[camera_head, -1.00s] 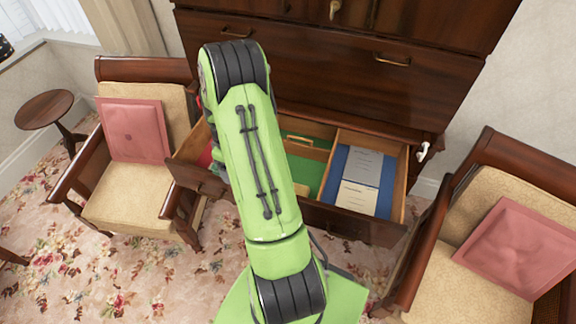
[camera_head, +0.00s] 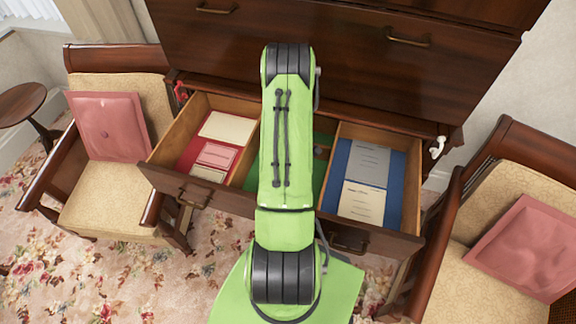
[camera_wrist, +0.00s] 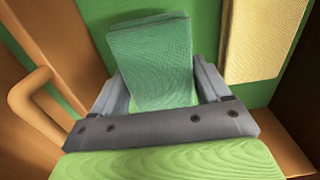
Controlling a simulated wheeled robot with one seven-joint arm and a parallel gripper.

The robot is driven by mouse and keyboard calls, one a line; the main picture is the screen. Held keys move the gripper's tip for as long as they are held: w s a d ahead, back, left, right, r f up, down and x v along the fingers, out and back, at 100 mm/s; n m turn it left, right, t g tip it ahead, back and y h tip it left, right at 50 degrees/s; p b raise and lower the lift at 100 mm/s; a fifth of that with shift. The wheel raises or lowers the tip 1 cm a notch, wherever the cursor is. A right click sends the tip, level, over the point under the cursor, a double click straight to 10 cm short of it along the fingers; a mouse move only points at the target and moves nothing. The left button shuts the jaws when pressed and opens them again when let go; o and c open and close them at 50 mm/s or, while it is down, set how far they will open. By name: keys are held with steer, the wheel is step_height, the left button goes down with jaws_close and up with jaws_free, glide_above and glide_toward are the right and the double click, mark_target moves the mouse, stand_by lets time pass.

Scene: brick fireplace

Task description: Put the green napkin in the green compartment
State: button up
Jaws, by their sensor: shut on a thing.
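My gripper (camera_wrist: 160,82) is shut on the green napkin (camera_wrist: 150,60), a folded pale green textured cloth that shows between the two grey fingers in the wrist view. The napkin is over the green compartment (camera_wrist: 100,12), whose green floor shows behind it. I cannot tell whether the napkin touches the floor. In the head view, the green compartment (camera_head: 320,172) is the middle section of the open drawer. My arm hides most of this compartment, the napkin and the gripper there.
The drawer's red left compartment (camera_head: 190,150) and blue right compartment (camera_head: 340,160) hold paper-like items. Wooden dividers separate them. Armchairs (camera_head: 110,190) (camera_head: 470,285) flank the drawer.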

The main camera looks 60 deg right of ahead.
steer(key=shift+f, duration=0.8)
steer(key=shift+f, duration=0.15)
steer(key=o, duration=1)
step_height(320, 180, up, 12)
steer(key=w+a+r+t+h, duration=0.1)
steer(key=w+a+r, duration=0.7)
steer(key=r, duration=0.4)
steer(key=w+a+r+t, duration=0.1)
steer(key=w+a+r, duration=0.1)
steer(key=a+r, duration=0.8)
steer(key=s+a+r+t, duration=0.1)
steer(key=s+a, duration=0.2)
steer(key=a, duration=0.3)
steer(key=s+a+r+m+t, duration=0.1)
steer(key=s+a, duration=0.3)
steer(key=a, duration=0.2)
steer(key=s+a+r+t+y, duration=0.1)
steer(key=s+a+r, duration=0.1)
steer(key=a, duration=0.4)
steer(key=shift+s+a+m+t, duration=0.3)
steer(key=shift+s+m, duration=0.1)
steer(key=shift+s, duration=0.3)
